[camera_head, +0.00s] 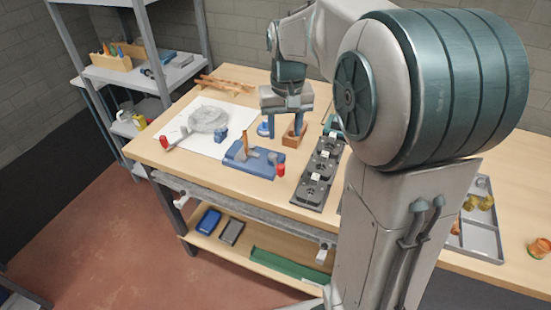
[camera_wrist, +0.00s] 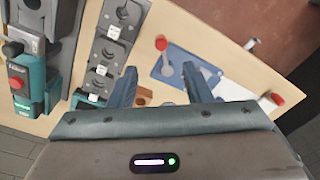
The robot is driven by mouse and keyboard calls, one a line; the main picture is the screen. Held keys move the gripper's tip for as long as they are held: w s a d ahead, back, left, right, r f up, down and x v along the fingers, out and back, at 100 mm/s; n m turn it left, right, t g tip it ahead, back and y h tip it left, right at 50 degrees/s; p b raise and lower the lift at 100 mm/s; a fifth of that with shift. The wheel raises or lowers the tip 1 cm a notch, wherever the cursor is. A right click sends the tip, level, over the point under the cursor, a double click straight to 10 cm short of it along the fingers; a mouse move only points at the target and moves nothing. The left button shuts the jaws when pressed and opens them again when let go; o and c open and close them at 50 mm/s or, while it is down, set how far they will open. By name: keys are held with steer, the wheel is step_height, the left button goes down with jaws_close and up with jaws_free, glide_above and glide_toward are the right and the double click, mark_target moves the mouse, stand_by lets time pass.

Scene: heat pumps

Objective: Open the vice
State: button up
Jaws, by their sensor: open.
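A long grey bar with a crank at each end runs along the table's front edge and looks like the vice (camera_head: 240,207). Its left crank (camera_head: 182,200) and right crank (camera_head: 324,252) have pale grips. Any gap between bar and table is too small to judge. My gripper (camera_head: 285,126) is above the tabletop, well behind the bar and not touching it. Its two fingers point down, apart and empty, and also show in the wrist view (camera_wrist: 161,88). A brown block (camera_head: 294,138) is close to the right finger.
Black chargers (camera_head: 318,170) stand to the right. White paper (camera_head: 186,122) lies left. Floor (camera_head: 130,240) in front is clear.

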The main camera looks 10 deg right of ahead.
mark_target(280, 165)
steer(key=f, duration=0.5)
steer(key=w+f, duration=0.1)
steer(key=f, duration=0.4)
steer(key=w+f, duration=0.1)
steer(key=f, duration=0.4)
steer(key=shift+a+p, duration=0.1)
steer(key=shift+p, duration=0.3)
steer(key=shift+c, duration=0.4)
jaws_close()
